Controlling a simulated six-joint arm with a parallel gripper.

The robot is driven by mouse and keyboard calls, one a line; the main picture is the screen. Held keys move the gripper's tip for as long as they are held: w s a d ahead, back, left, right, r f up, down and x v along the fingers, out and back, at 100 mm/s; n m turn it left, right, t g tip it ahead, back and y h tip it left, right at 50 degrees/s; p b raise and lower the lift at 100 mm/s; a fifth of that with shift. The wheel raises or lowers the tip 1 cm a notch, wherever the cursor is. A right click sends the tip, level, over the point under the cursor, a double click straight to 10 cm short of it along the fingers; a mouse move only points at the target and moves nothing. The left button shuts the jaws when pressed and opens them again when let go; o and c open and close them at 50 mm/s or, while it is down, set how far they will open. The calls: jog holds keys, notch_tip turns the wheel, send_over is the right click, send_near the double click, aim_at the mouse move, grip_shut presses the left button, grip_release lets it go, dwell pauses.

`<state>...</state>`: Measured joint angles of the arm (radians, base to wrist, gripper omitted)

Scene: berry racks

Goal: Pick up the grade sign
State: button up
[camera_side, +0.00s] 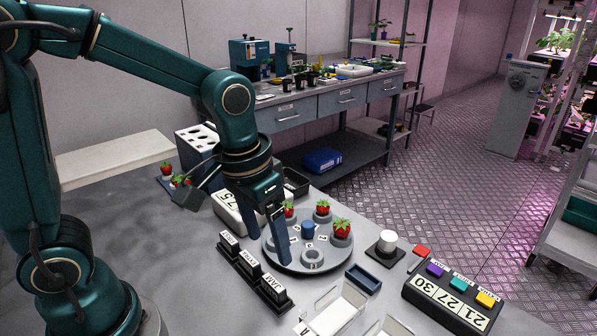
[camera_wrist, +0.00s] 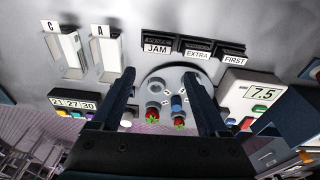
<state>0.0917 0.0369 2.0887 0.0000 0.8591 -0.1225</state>
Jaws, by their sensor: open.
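Three grade signs stand in a row of black holders. In the side view they are FIRST (camera_side: 228,240), EXTRA (camera_side: 248,262) and JAM (camera_side: 273,287), left of and in front of the round turntable. In the wrist view JAM (camera_wrist: 157,49), EXTRA (camera_wrist: 198,54) and FIRST (camera_wrist: 233,60) show upright beyond my fingertips. My gripper (camera_side: 266,232) is open and empty, pointing down above the near left part of the turntable. In the wrist view its fingers (camera_wrist: 160,78) frame the turntable, apart from the signs.
The grey turntable (camera_side: 290,263) bears strawberries (camera_side: 342,227) and a blue knob (camera_side: 308,230). A scale reading 7.5 (camera_wrist: 262,94) stands beside it. A blue tray (camera_side: 363,279), a white cylinder (camera_side: 388,238) and a button box (camera_side: 448,302) lie to the right. Clear white bins (camera_side: 336,310) stand in front.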

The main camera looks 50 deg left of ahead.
jog(key=g, duration=0.2)
send_over(271, 284)
notch_tip(271, 284, down, 4)
jog(key=shift+f, duration=2.65)
jog(key=c, duration=1.1)
jog(key=shift+r, duration=0.1)
